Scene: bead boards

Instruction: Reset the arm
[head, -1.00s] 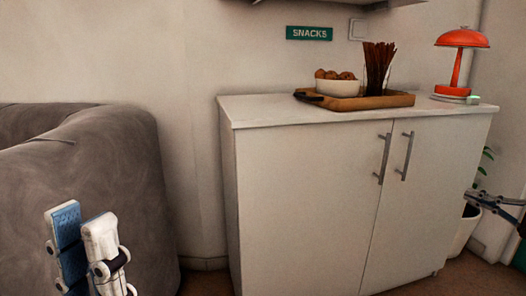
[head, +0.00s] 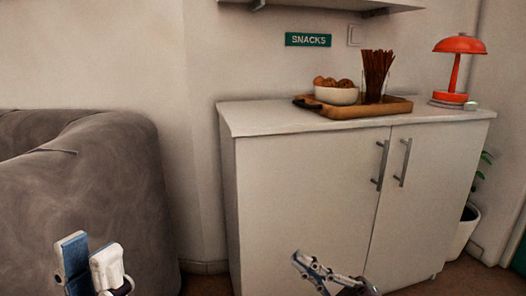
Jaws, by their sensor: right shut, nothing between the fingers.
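My right gripper (head: 299,259) is at the bottom centre, in front of the white cabinet's lower doors. Its fingers are together, pointing to the upper left, with nothing between them.
The white cabinet (head: 305,190) bears a wooden tray (head: 345,112) with a bowl of brown snacks (head: 336,94) and a glass of sticks (head: 377,75). A red lamp (head: 455,70) stands right. The sofa (head: 90,190) is left; a potted plant (head: 463,230) is right.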

